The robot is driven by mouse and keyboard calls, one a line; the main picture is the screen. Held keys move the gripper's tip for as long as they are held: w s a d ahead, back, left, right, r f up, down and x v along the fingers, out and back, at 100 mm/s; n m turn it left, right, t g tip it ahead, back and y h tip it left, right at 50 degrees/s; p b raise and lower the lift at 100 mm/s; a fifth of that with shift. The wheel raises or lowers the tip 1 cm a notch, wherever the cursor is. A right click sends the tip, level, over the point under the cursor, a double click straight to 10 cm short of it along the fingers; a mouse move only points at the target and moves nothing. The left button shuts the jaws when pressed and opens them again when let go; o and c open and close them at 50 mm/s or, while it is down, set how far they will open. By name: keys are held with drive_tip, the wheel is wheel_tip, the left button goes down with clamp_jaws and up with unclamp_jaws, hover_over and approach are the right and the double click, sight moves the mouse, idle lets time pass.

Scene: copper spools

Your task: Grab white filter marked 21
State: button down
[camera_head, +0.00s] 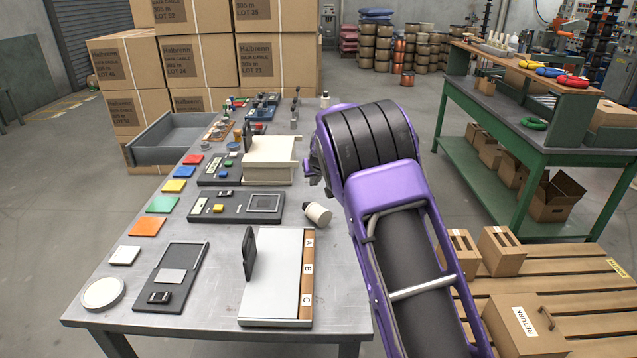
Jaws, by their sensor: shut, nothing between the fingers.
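A white cylinder with a dark end (318,213), possibly the filter, lies on its side on the grey metal table (215,262), right of the middle. A similar small white cylinder (325,99) stands at the table's far end. No number 21 can be read on either. My gripper (314,174) shows small and dark at the left side of my purple arm, partly hidden by it. It is shut and empty, above the table's right side, farther back than the lying cylinder and apart from it.
A white board marked A, B, C (272,275) with an upright black handle lies at the front. A cream block (268,172) and a dark device panel (236,207) sit left of my gripper. Coloured tiles (162,204) line the left edge. A green workbench (530,140) stands right.

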sight(315, 212)
drive_tip(key=x, duration=0.8)
drive_tip(key=shift+f, duration=0.1)
drive_tip(key=shift+s+d, duration=0.2)
drive_tip(key=shift+s, duration=0.8)
drive_tip(key=shift+s+d, duration=0.25)
drive_tip(key=shift+s, duration=0.7)
